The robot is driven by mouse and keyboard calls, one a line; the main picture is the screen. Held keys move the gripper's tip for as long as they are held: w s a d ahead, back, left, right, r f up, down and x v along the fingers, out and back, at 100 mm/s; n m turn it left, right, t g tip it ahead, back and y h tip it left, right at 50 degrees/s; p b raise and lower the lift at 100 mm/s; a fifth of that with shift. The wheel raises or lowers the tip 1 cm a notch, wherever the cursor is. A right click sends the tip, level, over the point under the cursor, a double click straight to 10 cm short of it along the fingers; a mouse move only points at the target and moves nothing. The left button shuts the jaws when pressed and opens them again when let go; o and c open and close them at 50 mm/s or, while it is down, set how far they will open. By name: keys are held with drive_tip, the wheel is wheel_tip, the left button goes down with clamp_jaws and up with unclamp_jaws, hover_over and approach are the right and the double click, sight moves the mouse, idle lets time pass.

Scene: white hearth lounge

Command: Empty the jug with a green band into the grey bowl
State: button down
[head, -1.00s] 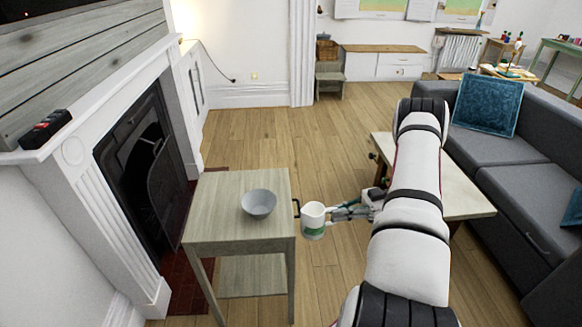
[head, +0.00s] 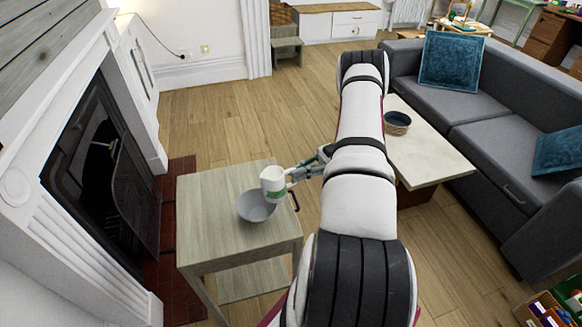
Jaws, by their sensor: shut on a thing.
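The white jug with a green band (head: 273,183) is held by my gripper (head: 299,178) from its right side. The jug is above the right edge of the grey bowl (head: 254,208) and overlaps it in the picture. It looks slightly tilted toward the left. I cannot see inside the jug, and no stream shows. The grey bowl stands upright on the small wooden table, near its right side, and its visible inside looks empty.
The small wooden table (head: 215,215) has free room left of and behind the bowl. A dark handle sticks out from its right side. A low table (head: 425,150) with a dark-lined bowl (head: 397,122) stands at the right, before the grey sofa (head: 480,110). The fireplace (head: 90,170) is at the left.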

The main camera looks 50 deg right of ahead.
sight(284, 172)
drive_tip(key=shift+d+r+g+h+p, duration=0.1)
drive_tip(key=shift+r+g+h+p, duration=0.6)
drive_tip(key=shift+r+h+p, duration=0.8)
drive_tip(key=shift+r+p, duration=0.15)
drive_tip(key=shift+p, duration=0.35)
drive_tip(key=shift+a+r+g+h+p, duration=0.2)
drive_tip(key=shift+r+g+h+p, duration=0.35)
drive_tip(key=shift+h, duration=0.45)
drive_tip(key=shift+w+a+r+g+h+p, duration=0.2)
drive_tip(key=shift+a+g+h+p, duration=0.2)
drive_tip(key=shift+h, duration=0.4)
drive_tip(key=shift+w+a+f+g+h, duration=0.1)
drive_tip(key=shift+a+f+g+h, duration=0.1)
drive_tip(key=shift+f+h, duration=0.2)
drive_tip(key=shift+w+a+f+g+h, duration=0.1)
drive_tip(key=shift+f+g+h, duration=0.05)
drive_tip(key=shift+f+h, duration=0.25)
drive_tip(key=shift+w+a+g+h, duration=0.25)
drive_tip(key=shift+a+g+h, duration=0.2)
drive_tip(key=shift+h, duration=0.35)
drive_tip(key=shift+w+a+r+g+h+p, duration=0.15)
drive_tip(key=shift+a+r+g+h+p, duration=0.1)
drive_tip(key=shift+a+r+h+p, duration=0.25)
drive_tip(key=shift+w+a+r+h+p, duration=0.15)
drive_tip(key=shift+r+h+p, duration=0.05)
drive_tip(key=shift+h+p, duration=0.2)
